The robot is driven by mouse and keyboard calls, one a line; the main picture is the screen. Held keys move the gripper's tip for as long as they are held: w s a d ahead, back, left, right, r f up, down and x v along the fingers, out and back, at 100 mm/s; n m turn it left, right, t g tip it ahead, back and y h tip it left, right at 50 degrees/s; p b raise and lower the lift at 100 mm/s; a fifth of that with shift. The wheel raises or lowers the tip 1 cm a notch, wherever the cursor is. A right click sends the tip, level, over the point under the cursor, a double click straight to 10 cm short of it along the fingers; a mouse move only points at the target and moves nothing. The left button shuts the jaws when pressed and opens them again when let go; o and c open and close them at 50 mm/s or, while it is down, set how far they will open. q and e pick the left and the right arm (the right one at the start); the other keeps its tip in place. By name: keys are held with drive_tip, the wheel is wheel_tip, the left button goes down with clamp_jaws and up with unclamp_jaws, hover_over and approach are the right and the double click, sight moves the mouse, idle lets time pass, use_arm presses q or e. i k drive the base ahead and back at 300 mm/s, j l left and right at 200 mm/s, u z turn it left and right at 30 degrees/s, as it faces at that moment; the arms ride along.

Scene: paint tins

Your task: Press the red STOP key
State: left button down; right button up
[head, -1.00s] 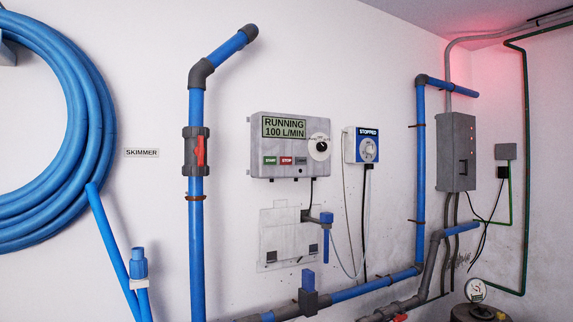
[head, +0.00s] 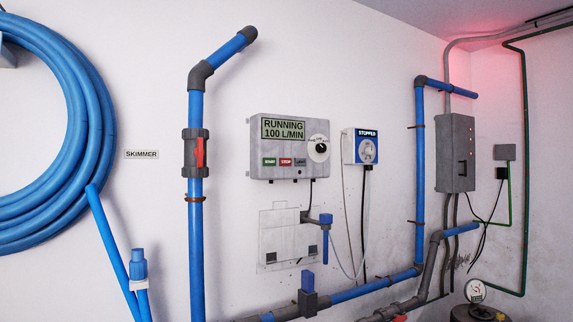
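The red STOP key (head: 286,162) is on the lower part of a grey control panel (head: 258,149) on the white wall, in the middle of the head view. The panel's display (head: 283,129) reads RUNNING 100 L/MIN. A round black and white knob (head: 320,147) is at the panel's right. Neither of my grippers is in view.
A blue and white box (head: 360,146) reading STOPPED hangs right of the panel. Blue pipes (head: 196,250) run left of it and below. A coiled blue hose (head: 75,90) hangs at left, a grey cabinet (head: 456,152) at right. Nothing blocks the panel's front.

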sight(283, 161)
drive_tip(key=i+l+u, duration=0.15)
drive_tip(key=i+l, duration=0.2)
drive_tip(key=i, duration=0.35)
drive_tip(key=i+l+u, duration=0.1)
drive_tip(key=i+l, duration=0.3)
drive_tip(key=i, duration=0.25)
drive_tip(key=i+l+u, duration=0.15)
drive_tip(key=i+l, duration=0.3)
drive_tip(key=i, duration=0.2)
